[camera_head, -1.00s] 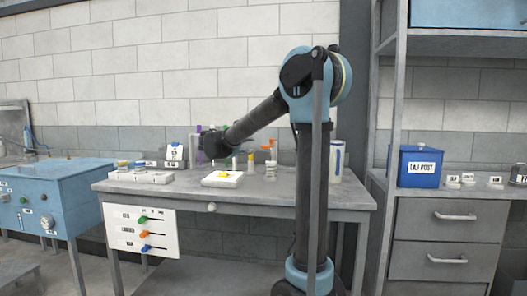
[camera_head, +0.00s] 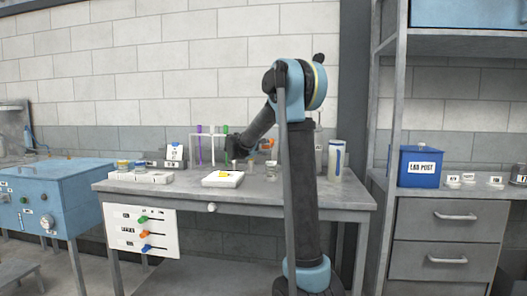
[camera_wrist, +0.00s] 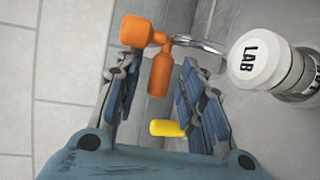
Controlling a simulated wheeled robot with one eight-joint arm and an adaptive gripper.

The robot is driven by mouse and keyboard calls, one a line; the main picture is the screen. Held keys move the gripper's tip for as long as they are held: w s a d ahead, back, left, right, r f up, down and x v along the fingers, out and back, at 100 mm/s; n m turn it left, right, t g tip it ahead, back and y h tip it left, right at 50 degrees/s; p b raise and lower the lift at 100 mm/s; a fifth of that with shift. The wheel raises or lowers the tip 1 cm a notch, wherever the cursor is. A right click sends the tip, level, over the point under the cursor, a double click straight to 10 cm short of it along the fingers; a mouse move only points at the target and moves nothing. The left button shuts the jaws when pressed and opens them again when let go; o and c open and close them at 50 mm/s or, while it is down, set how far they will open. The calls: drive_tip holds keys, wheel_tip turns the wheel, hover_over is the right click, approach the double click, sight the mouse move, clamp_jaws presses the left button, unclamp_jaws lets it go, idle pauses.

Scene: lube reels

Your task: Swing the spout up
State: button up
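An orange fitting, which looks like the spout (camera_wrist: 159,75), has a thick rounded end (camera_wrist: 136,31) and a shorter arm branching from it in the wrist view. A clear, curved piece adjoins it. My gripper (camera_wrist: 152,82) is open, with one finger on each side of the orange arm in the picture. I see no clear contact, and depth is hard to judge. In the head view my gripper (camera_head: 236,147) is above the bench, just left of a small orange part (camera_head: 266,144). My forearm partly hides that area.
A white-capped container marked LAB (camera_wrist: 257,60) stands right of the fitting in the wrist view. A yellow piece (camera_wrist: 167,128) shows between the fingers. A white block (camera_head: 212,182), a tube rack with coloured tubes (camera_head: 199,148) and a blue-marked cylinder (camera_head: 336,160) stand on the bench.

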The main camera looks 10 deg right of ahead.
clamp_jaws()
drive_tip(key=shift+d+r, duration=0.1)
drive_tip(key=shift+d, duration=0.15)
